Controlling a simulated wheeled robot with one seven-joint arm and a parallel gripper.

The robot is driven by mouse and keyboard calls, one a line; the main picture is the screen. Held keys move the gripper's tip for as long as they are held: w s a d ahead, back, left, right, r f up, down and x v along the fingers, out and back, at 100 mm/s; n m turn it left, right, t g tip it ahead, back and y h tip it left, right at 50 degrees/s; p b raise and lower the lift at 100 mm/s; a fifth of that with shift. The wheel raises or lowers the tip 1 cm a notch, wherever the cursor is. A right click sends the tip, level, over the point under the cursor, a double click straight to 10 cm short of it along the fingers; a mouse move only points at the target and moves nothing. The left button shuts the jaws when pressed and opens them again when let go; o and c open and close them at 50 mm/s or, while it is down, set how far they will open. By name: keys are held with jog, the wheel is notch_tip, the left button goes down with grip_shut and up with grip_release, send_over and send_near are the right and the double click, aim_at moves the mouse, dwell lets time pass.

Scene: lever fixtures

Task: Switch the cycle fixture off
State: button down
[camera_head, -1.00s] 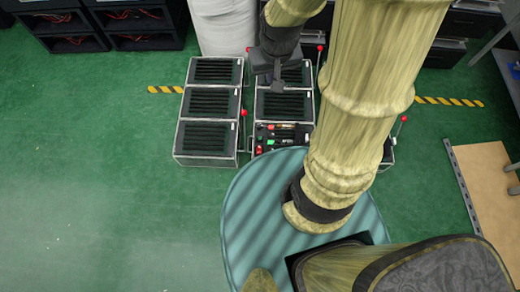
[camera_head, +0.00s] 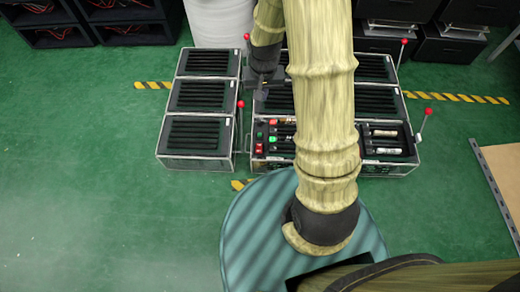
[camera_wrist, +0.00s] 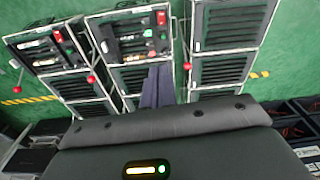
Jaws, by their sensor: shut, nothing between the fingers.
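The fixtures stand as three columns of slatted dark boxes in clear cases, with red-balled levers beside them. No readable label shows which is the cycle fixture. The middle column's front panel (camera_head: 280,140) has red and green buttons; it also shows in the wrist view (camera_wrist: 128,35). A lever (camera_head: 240,104) stands between the left and middle columns, and appears in the wrist view (camera_wrist: 187,66). My gripper (camera_head: 262,96) is shut and empty above the middle column, close to this lever. Its fingers (camera_wrist: 157,72) point toward the panel. I cannot tell whether they touch anything.
The right column's front panel (camera_head: 388,140) has a lever (camera_head: 428,111) at its right side. Further levers stand at the back left (camera_head: 247,37) and back right (camera_head: 404,41). My arm hides part of the middle column. Green floor (camera_head: 80,190) is clear at the left.

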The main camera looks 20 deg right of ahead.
jog(key=m+g+b, duration=0.1)
jog(key=b, duration=1.3)
send_over(260, 146)
notch_tip(260, 146, down, 24)
jog(key=shift+r, duration=0.1)
notch_tip(260, 146, down, 13)
jog(key=b, duration=0.8)
jog(key=shift+w+r, duration=0.1)
jog(key=shift+f+b, duration=0.45)
jog(key=shift+f, duration=0.2)
